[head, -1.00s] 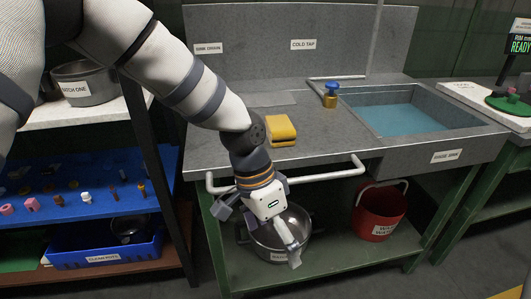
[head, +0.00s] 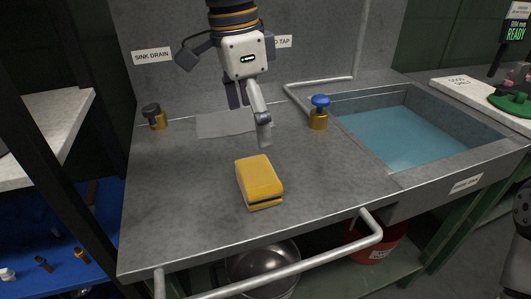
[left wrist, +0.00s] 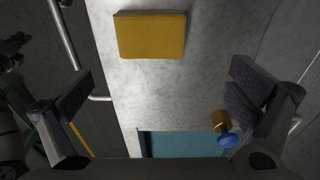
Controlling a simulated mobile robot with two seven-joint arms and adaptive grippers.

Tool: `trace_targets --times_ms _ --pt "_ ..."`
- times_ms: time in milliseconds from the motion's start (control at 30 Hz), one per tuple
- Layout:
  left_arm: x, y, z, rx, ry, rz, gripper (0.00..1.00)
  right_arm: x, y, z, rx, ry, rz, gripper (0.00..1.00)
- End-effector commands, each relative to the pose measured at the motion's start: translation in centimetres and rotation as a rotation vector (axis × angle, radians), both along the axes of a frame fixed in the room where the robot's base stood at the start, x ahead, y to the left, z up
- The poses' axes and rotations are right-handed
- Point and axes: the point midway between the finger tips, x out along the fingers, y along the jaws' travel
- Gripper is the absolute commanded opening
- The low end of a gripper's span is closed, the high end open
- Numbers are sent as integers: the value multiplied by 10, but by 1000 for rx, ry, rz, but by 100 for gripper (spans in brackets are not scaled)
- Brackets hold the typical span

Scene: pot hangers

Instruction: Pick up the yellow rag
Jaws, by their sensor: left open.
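The yellow rag (head: 259,179) is a folded block lying on the grey metal sink counter. In the left wrist view the yellow rag (left wrist: 150,36) shows flat, near the top and left of middle. My left gripper (head: 250,122) hangs above the counter, behind the rag in the head view, pointing down. In the left wrist view its fingers (left wrist: 165,95) are spread wide, with nothing between them. It is apart from the rag. My right gripper is not seen clearly; only a dark part of my body shows at the right edge of the head view.
A brass tap with a blue knob (head: 319,112) stands right of the gripper, beside the water-filled basin (head: 400,136). A dark-topped brass knob (head: 154,116) stands at the back left. A metal rail (head: 290,268) runs along the front edge. The counter around the rag is clear.

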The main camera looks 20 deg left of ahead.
Motion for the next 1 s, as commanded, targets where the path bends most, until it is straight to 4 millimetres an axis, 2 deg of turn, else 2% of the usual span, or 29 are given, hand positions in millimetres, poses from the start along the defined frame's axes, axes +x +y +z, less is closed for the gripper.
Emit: trace_targets --times_ms 200,433,633,900,933,1000 --pt "1 -4 -44 2 7 -3 100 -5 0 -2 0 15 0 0" --pt "1 -7 -77 1 5 -2 100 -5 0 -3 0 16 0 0" --pt "0 -9 -113 1 4 0 100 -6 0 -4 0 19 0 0" --pt "1 -9 -119 1 -1 0 100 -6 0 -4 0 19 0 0" --pt "1 -9 -119 1 -1 0 95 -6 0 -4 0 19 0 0" --pt "1 -9 -119 1 -1 0 80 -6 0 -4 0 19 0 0"
